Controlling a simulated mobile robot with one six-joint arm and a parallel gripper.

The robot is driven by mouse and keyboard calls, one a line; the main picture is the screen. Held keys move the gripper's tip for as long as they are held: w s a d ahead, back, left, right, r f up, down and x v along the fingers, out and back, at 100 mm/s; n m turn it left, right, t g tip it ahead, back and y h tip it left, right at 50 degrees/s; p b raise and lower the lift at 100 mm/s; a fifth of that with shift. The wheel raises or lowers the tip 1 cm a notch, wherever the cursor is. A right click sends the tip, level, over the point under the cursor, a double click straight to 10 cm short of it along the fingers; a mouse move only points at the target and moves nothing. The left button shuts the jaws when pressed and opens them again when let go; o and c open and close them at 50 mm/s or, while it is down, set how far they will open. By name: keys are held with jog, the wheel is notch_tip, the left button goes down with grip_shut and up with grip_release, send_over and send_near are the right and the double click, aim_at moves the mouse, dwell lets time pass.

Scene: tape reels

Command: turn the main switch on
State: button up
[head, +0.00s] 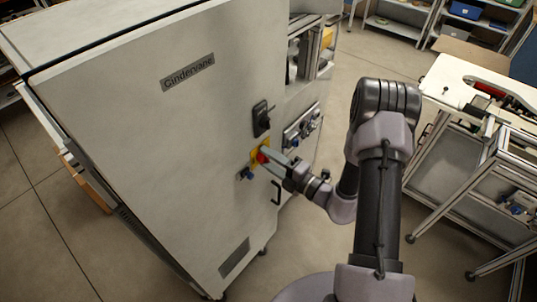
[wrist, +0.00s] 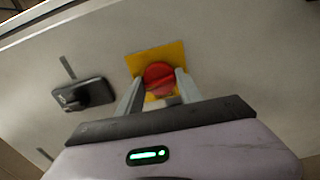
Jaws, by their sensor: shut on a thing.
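The main switch is a red rotary knob (wrist: 158,78) on a yellow square plate (wrist: 170,55), set in the grey cabinet door (head: 190,150). In the head view the red knob (head: 262,157) shows small beside my fingers, with the yellow plate (head: 255,165) around it. My gripper (wrist: 157,88) has its two fingers on either side of the knob and is shut on it. The lower part of the knob is hidden by the gripper. Any on or off marking is too small to read.
A black handle (head: 262,118) sits above the switch on the door. A control strip (head: 302,127) is to the right. A bench (head: 480,90) stands at the right; floor between is clear.

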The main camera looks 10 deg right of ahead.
jog(key=shift+m+p, duration=0.45)
jog(key=shift+m, duration=0.35)
jog(key=o, duration=1.4)
jog(key=shift+s+d, duration=0.1)
jog(key=b+v, duration=0.1)
jog(key=v, duration=1.6)
